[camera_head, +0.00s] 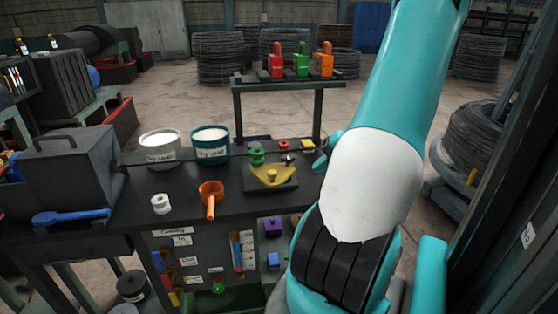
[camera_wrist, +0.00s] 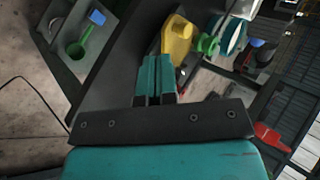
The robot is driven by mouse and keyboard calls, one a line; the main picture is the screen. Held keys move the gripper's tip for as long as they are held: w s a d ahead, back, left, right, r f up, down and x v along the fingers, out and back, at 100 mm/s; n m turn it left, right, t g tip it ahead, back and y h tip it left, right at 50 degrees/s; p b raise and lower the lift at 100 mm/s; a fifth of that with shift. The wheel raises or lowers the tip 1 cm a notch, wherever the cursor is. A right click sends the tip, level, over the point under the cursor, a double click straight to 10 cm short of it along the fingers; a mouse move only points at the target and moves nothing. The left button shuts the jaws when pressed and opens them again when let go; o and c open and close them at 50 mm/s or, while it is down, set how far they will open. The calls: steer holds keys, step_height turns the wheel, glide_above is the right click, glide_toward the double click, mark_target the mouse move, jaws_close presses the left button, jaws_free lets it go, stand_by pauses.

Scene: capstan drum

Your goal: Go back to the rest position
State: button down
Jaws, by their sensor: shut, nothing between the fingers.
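My teal and white arm fills the right of the head view, partly hiding the right end of the dark workbench (camera_head: 110,215). In the wrist view my gripper (camera_wrist: 155,62) is shut, its two teal fingers together with nothing between them. A yellow piece (camera_wrist: 177,38) lies just beyond the fingertips in that view; I cannot tell if they touch. In the head view the yellow piece (camera_head: 272,175) sits on a dark block on the bench. A green spool (camera_head: 257,156) stands just behind it. In the head view my gripper is not clearly visible.
The bench also holds a white tub (camera_head: 160,147), a teal tub (camera_head: 210,145), an orange ladle-like piece (camera_head: 211,194), a white spool (camera_head: 161,204) and a blue tool (camera_head: 72,216). A back stand (camera_head: 288,87) bears red, green and orange items. Wire coils (camera_head: 475,140) stand at right. Open floor lies behind the bench.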

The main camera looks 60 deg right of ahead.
steer(key=w+a+r+n+g+y, duration=0.1)
steer(key=w+a+r+n+g, duration=0.1)
steer(key=w+a+n, duration=0.45)
steer(key=w+a+r+n+g+y, duration=0.1)
steer(key=w+a+r+g, duration=0.15)
steer(key=a, duration=0.65)
steer(key=w+a+r+n+g+y, duration=0.1)
steer(key=w+a+r+n, duration=0.1)
steer(key=w+a+n, duration=0.45)
steer(key=s+a+r+n+g, duration=0.1)
steer(key=s+a, duration=0.3)
steer(key=a, duration=0.4)
steer(key=s+a+r+n+g, duration=0.1)
steer(key=s+a+n, duration=0.3)
steer(key=a, duration=0.4)
steer(key=s+a+r+n+g+h, duration=0.1)
steer(key=s+a+r+n, duration=0.2)
steer(key=s+a, duration=0.2)
steer(key=a, duration=0.3)
steer(key=shift+s, duration=0.15)
steer(key=shift+g, duration=0.25)
